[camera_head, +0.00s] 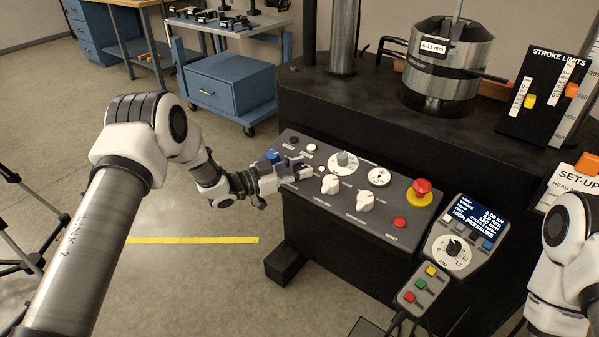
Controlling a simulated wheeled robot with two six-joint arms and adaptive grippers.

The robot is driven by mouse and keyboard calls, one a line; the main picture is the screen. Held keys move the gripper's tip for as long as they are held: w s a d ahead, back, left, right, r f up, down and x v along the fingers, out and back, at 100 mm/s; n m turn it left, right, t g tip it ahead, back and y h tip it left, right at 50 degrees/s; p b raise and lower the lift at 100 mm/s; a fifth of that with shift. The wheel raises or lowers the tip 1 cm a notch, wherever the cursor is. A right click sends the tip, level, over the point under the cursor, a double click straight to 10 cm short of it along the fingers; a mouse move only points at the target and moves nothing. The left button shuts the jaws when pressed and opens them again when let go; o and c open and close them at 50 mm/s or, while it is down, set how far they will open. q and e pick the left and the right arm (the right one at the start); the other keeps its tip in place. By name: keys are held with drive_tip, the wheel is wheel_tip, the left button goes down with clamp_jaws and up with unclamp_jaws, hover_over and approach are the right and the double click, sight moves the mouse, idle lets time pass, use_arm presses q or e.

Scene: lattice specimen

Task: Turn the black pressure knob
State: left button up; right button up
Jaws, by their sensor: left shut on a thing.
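The dark control panel (392,225) slopes along the front of the black machine. My left gripper (296,171) reaches in from the left to the panel's left end. Its fingers are shut on a small control there, which I take to be the black pressure knob. The fingers hide most of it, so its turn angle cannot be read. The pendant's screen (470,222) shows "HIGH PRESSURE". My right arm shows at the right edge, but its gripper is out of view.
Near the left gripper are a grey knob (343,161), white knobs (330,184) (365,201) and a gauge (379,177). A red stop button (421,187) and a dial (450,252) are further right. Open floor lies left of the machine.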

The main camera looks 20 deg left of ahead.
use_arm(q)
drive_tip(key=shift+m+g+h+b, duration=0.65)
drive_tip(key=shift+m+g+h, duration=0.55)
drive_tip(key=shift+m+g, duration=0.7)
drive_tip(key=shift+g, duration=0.3)
drive_tip(key=shift+r, duration=0.1)
drive_tip(key=o, duration=1.2)
drive_tip(key=v, duration=1.2)
drive_tip(key=shift+f, duration=0.2)
